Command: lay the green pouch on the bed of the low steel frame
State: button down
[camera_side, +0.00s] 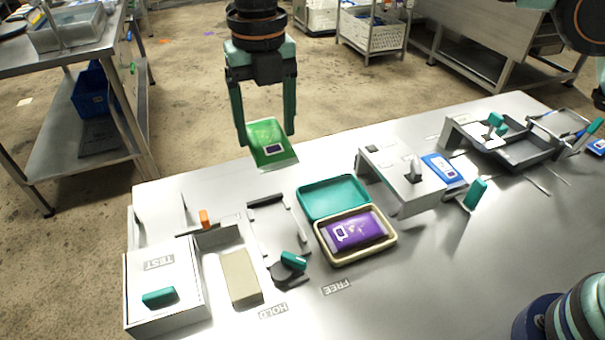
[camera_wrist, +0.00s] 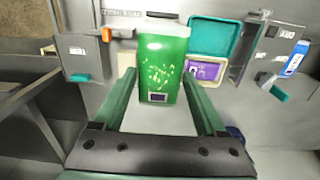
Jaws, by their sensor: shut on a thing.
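My gripper (camera_side: 266,134) is shut on the green pouch (camera_side: 272,155), which hangs tilted between the fingers, above the back edge of the steel table. The pouch also shows in the wrist view (camera_wrist: 163,60), upright between the fingers (camera_wrist: 158,80), with a small dark label at its lower end. A low steel frame (camera_side: 264,201) with a teal knob (camera_side: 293,261) lies on the table by the HOLD mark, below and in front of the pouch. Its bed looks bare in the side view. In the wrist view the pouch seems to hide most of this frame.
A box marked TEST (camera_side: 160,285) and a beige block (camera_side: 240,278) stand left of the frame. An open teal-lidded case (camera_side: 335,196) holds a purple pouch (camera_side: 355,231) on its right. Farther right are a raised steel stand (camera_side: 400,180) with a blue pouch (camera_side: 443,170) and a tray (camera_side: 525,150).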

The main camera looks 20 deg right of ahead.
notch_tip(320, 180, down, 19)
jog(key=shift+f, duration=0.2)
dwell(0.3)
jog(key=shift+f, duration=0.1)
grip_release()
